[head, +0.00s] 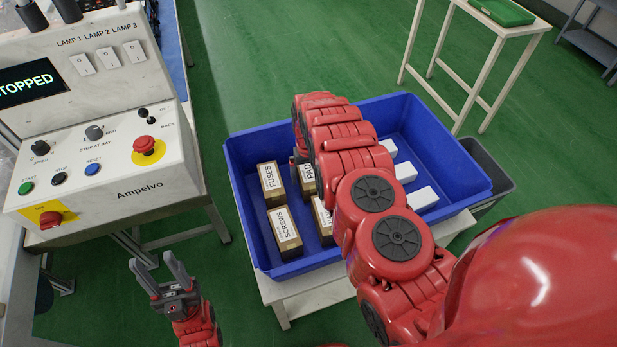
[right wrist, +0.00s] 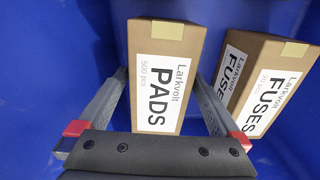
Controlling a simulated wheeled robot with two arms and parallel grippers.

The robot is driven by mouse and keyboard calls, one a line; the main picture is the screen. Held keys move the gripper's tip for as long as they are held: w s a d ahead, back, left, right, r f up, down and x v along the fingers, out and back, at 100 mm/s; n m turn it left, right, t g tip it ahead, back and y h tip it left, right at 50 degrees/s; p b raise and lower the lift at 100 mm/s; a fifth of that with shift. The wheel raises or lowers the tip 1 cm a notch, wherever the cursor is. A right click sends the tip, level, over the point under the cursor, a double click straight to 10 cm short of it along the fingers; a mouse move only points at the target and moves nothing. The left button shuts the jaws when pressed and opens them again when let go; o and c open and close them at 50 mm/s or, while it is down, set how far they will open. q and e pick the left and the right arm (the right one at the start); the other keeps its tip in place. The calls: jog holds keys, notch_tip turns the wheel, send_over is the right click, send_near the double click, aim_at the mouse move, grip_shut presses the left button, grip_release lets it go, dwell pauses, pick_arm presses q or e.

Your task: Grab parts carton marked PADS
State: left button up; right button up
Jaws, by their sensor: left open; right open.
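The parts carton marked PADS (right wrist: 160,75) is a brown box with a white label, standing in the blue crate (head: 250,222). In the head view the PADS carton (head: 307,180) is partly hidden by my right arm. In the right wrist view my right gripper (right wrist: 162,100) is open, with one finger on each side of the PADS carton; I cannot tell whether they touch it. My left gripper (head: 162,275) is open and empty, outside the crate at the lower left.
The FUSES carton (right wrist: 265,85) stands close to the right finger in the wrist view. The SCREWS carton (head: 285,232) and several white boxes (head: 405,172) share the crate. A control panel (head: 100,130) stands left, a grey bin (head: 490,170) right.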

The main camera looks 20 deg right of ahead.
jog(key=shift+f, duration=0.9)
jog(key=shift+c, duration=0.3)
grip_shut()
jog(key=shift+r, duration=0.2)
